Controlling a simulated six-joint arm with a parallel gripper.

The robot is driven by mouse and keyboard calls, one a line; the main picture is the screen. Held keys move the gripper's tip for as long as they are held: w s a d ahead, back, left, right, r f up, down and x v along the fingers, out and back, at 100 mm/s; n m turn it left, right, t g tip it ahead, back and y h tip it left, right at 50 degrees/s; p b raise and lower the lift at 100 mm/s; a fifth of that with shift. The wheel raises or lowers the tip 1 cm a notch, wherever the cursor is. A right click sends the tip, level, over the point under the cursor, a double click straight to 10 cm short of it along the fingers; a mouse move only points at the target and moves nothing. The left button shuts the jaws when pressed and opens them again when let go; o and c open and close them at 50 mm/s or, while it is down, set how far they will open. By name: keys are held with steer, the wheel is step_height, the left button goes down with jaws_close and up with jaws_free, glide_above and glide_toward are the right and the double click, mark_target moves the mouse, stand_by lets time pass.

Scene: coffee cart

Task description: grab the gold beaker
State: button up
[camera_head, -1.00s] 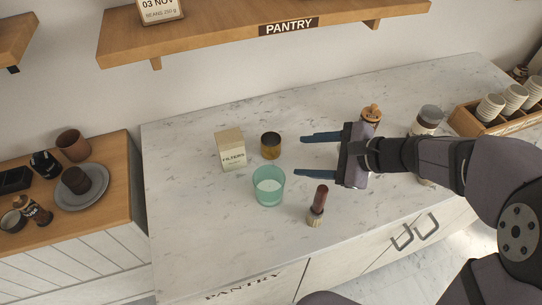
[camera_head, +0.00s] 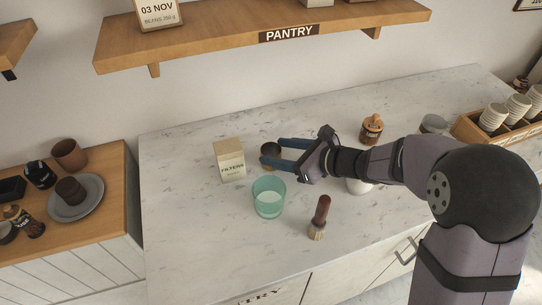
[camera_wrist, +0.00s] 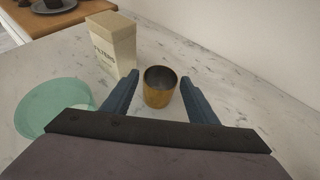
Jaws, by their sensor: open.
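The gold beaker (camera_wrist: 159,91) stands upright on the marble counter, with a dark inside. My gripper is open and holds nothing. In the head view my gripper (camera_head: 270,152) reaches in from the right, and its fingers partly cover the beaker (camera_head: 270,148).
A filters box (camera_head: 229,159) stands just left of the beaker. A green glass (camera_head: 268,198) is in front of it. A brush (camera_head: 320,217) stands at the front right. A cork-topped jar (camera_head: 371,128) is farther right. A shelf (camera_head: 250,33) hangs above.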

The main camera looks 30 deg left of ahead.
mark_target(264, 149)
steer(key=shift+x, duration=0.85)
steer(key=shift+p+x, duration=1.05)
steer(key=shift+x, duration=1.5)
steer(key=shift+w+r, duration=0.1)
steer(key=c, duration=0.8)
